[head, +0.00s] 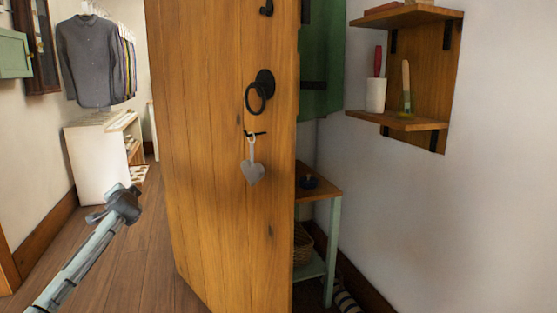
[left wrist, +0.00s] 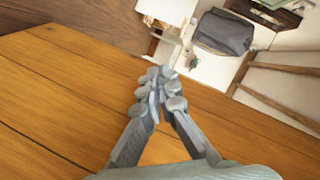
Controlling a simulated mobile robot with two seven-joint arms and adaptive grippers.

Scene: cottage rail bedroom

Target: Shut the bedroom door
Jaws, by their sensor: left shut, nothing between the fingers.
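The bedroom door (head: 205,150) is a plank door standing open in the middle of the head view. It has a black ring handle (head: 257,95), with a grey heart tag (head: 252,173) hanging below it. My left gripper (head: 122,200) is shut and empty, left of the door and apart from it in the picture. In the left wrist view its fingers (left wrist: 160,85) are together in front of orange planks (left wrist: 60,90) that look like the door's face. The gap between them is hard to judge. My right gripper is not in view.
Behind the door stand a small table (head: 320,190) and a wall shelf (head: 415,122) holding small items. At the left, a white shelf unit (head: 90,165) stands under hanging clothes (head: 85,60). Bare wooden floor (head: 135,265) lies between it and the door.

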